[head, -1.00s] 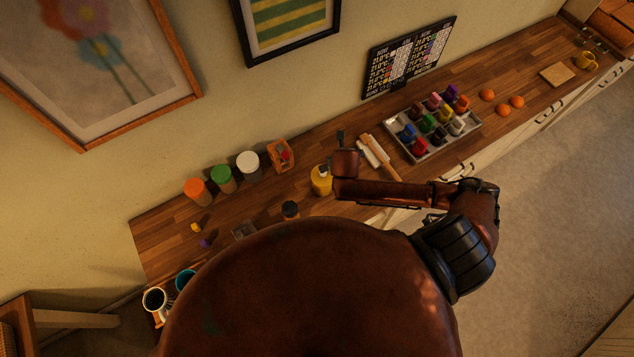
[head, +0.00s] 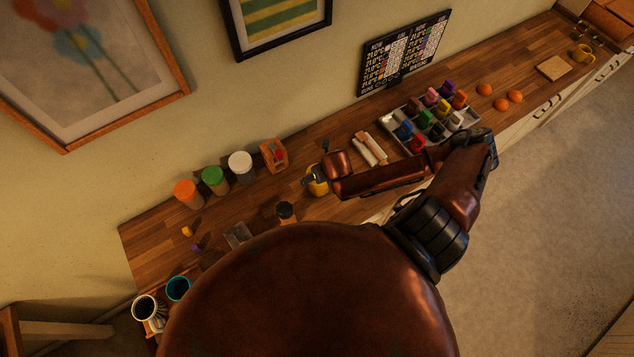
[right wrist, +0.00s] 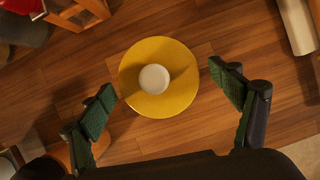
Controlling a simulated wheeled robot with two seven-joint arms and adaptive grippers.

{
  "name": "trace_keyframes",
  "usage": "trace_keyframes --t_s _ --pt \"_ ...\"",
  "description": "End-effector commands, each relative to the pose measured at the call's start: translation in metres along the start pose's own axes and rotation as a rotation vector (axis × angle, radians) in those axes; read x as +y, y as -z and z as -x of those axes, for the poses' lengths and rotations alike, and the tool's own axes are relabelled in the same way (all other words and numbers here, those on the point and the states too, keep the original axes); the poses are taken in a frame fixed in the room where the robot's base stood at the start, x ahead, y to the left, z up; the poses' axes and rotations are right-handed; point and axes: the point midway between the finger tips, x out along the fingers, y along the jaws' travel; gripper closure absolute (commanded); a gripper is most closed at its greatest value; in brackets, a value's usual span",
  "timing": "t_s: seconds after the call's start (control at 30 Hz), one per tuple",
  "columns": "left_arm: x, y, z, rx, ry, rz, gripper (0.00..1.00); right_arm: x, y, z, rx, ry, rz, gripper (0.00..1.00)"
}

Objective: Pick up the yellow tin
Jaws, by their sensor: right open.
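The yellow tin (head: 318,188) stands on the wooden counter, partly hidden by my right gripper in the head view. In the right wrist view the tin (right wrist: 187,92) is seen from above as a round yellow top with a white disc at its middle. My right gripper (right wrist: 162,82) is open and empty, with one finger on each side of the tin in the picture and gaps between. In the head view the right gripper (head: 320,176) is at the tin; its exact height above it cannot be told. My left gripper does not show.
The wall is behind.

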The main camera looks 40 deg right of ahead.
Motion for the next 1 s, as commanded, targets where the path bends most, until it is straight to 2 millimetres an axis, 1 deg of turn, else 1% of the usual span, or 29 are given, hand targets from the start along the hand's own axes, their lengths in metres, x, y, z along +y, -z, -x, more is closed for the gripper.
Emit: trace_keyframes --t_s 0.07,0.37,0.5,0.63,0.73,0.93,1.0 --pt "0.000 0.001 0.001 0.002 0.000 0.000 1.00 0.000 0.003 -0.006 0.006 0.004 0.000 0.16" --pt "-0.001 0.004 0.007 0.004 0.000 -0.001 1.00 0.001 0.004 -0.037 0.007 0.003 0.001 0.16" --pt "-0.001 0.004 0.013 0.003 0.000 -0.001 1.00 0.002 0.004 -0.057 0.006 0.003 0.000 0.16" --pt "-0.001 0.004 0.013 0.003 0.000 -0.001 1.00 0.002 0.004 -0.072 0.005 0.004 0.002 0.16" --pt "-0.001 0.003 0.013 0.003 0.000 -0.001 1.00 0.002 0.004 -0.077 0.005 0.004 0.003 0.16" --pt "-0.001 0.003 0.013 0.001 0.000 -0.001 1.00 0.002 0.004 -0.077 0.005 0.004 0.003 0.16" --pt "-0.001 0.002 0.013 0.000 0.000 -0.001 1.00 0.002 0.004 -0.077 0.005 0.004 0.003 0.20"
